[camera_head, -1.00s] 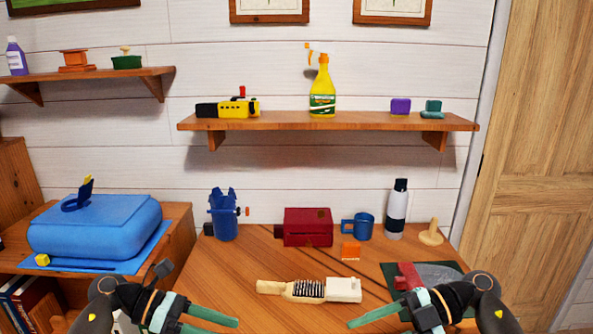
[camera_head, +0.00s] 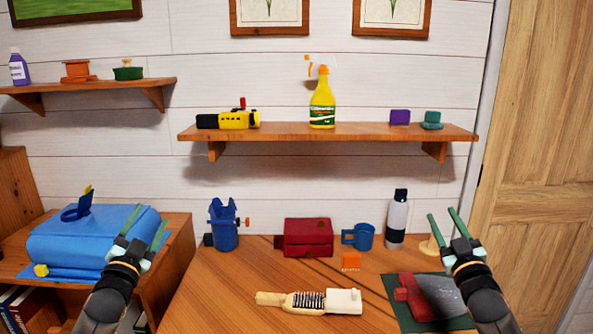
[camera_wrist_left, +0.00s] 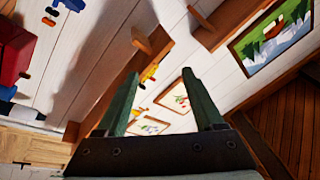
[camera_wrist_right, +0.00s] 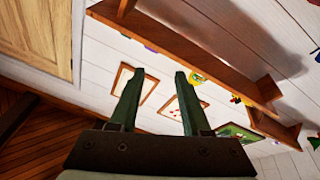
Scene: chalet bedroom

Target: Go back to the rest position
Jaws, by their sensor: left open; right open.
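My left gripper (camera_head: 142,240) is open and empty, raised in front of the blue box at the left, with its fingers pointing up and away. In the left wrist view its two green fingers (camera_wrist_left: 160,108) stand apart with nothing between them but wall and pictures. My right gripper (camera_head: 447,224) is open and empty, raised over the right part of the desk, in front of the wooden peg. In the right wrist view its fingers (camera_wrist_right: 155,98) are also apart and empty.
The desk (camera_head: 250,275) holds a brush (camera_head: 305,301), red box (camera_head: 308,238), orange block (camera_head: 351,261), blue mug (camera_head: 359,237), bottle (camera_head: 396,220), blue holder (camera_head: 224,225) and red object (camera_head: 412,297) on a dark mat. A blue box (camera_head: 75,242) stands left. A shelf (camera_head: 300,131) hangs above.

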